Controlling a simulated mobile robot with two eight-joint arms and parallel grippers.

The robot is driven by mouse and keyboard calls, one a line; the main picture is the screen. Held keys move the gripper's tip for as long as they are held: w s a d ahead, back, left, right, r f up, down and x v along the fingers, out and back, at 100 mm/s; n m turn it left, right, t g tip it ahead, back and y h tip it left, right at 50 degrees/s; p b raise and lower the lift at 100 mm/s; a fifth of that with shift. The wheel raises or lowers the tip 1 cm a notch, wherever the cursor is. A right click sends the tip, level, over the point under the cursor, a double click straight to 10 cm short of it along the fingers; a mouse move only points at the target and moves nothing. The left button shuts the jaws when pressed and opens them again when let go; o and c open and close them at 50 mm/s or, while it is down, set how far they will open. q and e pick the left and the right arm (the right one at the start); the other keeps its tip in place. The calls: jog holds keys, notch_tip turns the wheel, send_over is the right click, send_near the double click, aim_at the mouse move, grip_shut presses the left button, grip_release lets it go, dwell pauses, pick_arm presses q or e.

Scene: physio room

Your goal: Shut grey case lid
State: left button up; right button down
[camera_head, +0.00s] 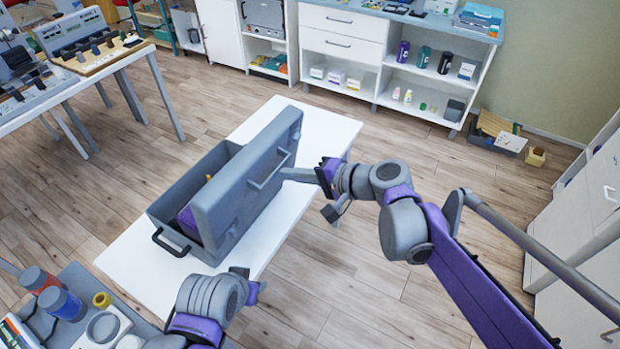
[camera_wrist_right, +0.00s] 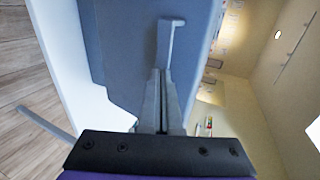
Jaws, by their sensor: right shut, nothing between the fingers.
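The grey case (camera_head: 205,165) stands on a white table (camera_head: 325,140). Its lid (camera_head: 245,190) is open, standing roughly upright and hiding part of the inside. Something purple and a bit of orange show inside. A handle (camera_head: 268,168) is on the lid's outer face, and it also shows in the right wrist view (camera_wrist_right: 170,38). My right gripper (camera_head: 288,174) is shut and empty, its fingertips close to the lid's outer face by the handle; whether they touch, I cannot tell. My left gripper (camera_head: 252,286) is low in the head view, near the table's front edge, its fingers not clear.
A bench with tools (camera_head: 100,62) stands at the left. White shelves (camera_head: 345,45) line the back wall, and white cabinets (camera_head: 590,205) stand at the right. A tray of cups and jars (camera_head: 75,275) is at lower left. Wooden floor right of the table is clear.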

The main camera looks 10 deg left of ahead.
jog(key=shift+w+a, duration=0.1)
jog(key=shift+a, duration=0.3)
jog(key=shift+r, duration=0.15)
